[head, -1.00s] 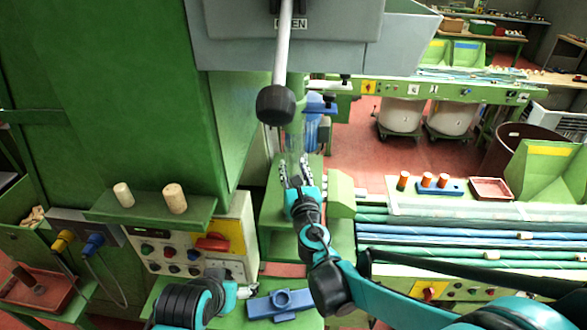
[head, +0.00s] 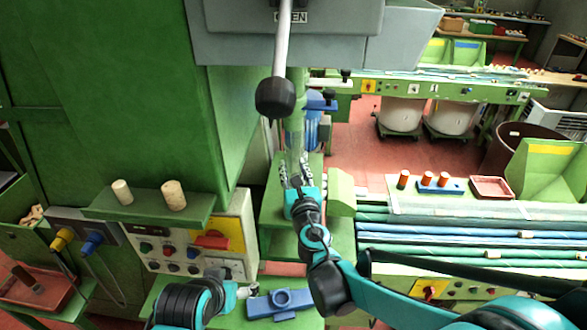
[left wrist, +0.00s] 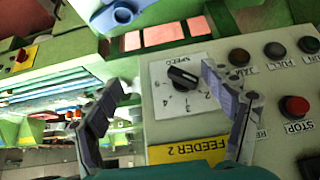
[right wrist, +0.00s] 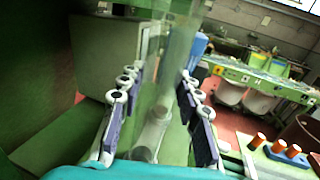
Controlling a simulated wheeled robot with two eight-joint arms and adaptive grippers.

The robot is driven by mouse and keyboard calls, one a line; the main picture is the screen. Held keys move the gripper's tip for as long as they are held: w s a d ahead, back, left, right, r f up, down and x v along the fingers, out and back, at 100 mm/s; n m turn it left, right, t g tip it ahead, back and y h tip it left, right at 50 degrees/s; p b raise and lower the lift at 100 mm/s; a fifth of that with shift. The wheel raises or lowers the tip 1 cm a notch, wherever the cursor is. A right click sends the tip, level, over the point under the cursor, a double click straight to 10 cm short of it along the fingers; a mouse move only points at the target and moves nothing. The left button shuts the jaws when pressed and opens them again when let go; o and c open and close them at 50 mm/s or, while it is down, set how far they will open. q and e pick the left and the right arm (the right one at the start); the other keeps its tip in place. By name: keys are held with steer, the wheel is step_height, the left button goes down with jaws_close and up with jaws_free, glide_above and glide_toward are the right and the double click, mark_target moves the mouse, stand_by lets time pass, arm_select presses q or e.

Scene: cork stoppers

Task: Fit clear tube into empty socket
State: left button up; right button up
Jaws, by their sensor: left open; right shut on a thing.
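The clear tube (head: 295,135) stands roughly upright below the grey hopper, and it also shows in the right wrist view (right wrist: 172,60). My right gripper (head: 296,178) is shut on it, with a finger on each side (right wrist: 160,88). The tube is see-through, so its ends are hard to make out. My left gripper (head: 248,291) is open and empty, near the control panel; its spread fingers show in the left wrist view (left wrist: 168,82). A blue bracket with a round ring (head: 280,303) lies beside it. I cannot tell which opening is the empty socket.
The grey hopper (head: 330,42) and a black-knobbed lever (head: 275,98) hang close above the tube. A green cabinet (head: 110,90) blocks the left. Two corks (head: 174,196) stand on a green shelf. Orange pegs stand in a blue block (head: 440,186) at right.

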steer(key=shift+f+b, duration=0.35)
steer(key=shift+f, duration=0.1)
steer(key=o, duration=1.2)
steer(key=shift+o, duration=0.2)
steer(key=v, duration=1.2)
